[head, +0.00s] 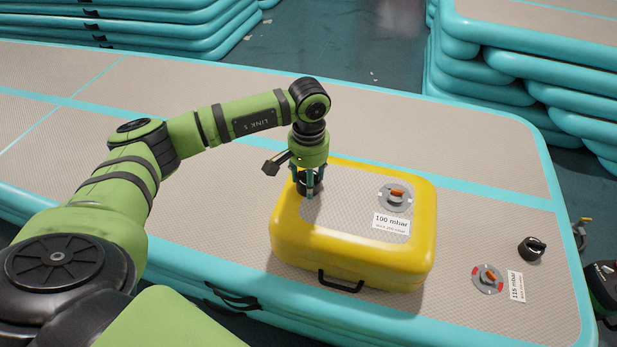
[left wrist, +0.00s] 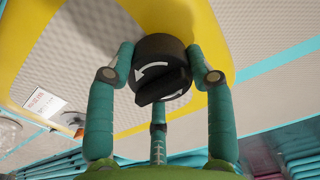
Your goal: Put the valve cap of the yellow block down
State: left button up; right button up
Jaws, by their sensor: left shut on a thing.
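The yellow block (head: 350,262) lies on the beige track. Its valve (head: 396,197), with an orange centre in a grey disc, is uncapped beside a "100 mbar" label (head: 391,222). My left gripper (head: 309,186) points down over the block's back left corner. Its fingers are shut around a black valve cap (head: 307,181), with the gripper to the left of the valve. In the left wrist view the cap (left wrist: 160,68), with white arrows, sits between the teal fingers (left wrist: 160,85). Its underside is hidden, so I cannot tell whether it touches the block. My right gripper is not clearly seen.
A second black cap (head: 532,249) lies on the track at the right. Near it is a red and grey valve (head: 488,278) with a "115 mbar" label (head: 516,286). Stacked tracks (head: 520,75) stand behind. The track (head: 440,150) behind the block is clear.

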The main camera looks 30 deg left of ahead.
pick_arm(q)
jog(key=shift+f, duration=0.15)
jog(key=o, duration=1.1)
jog(key=shift+o, duration=0.2)
pick_arm(e)
jog(key=shift+s+d+r, duration=0.1)
jog(key=shift+s, duration=0.2)
jog(key=shift+r, duration=0.1)
pick_arm(q)
jog(key=shift+r, duration=0.25)
notch_tip(320, 180, up, 12)
jog(key=p, duration=0.1)
jog(key=shift+p, duration=0.3)
pick_arm(e)
jog(key=f, duration=0.2)
jog(key=s+f, duration=0.1)
jog(key=f, duration=0.1)
jog(key=shift+f, duration=0.3)
pick_arm(q)
jog(key=shift+f, duration=0.1)
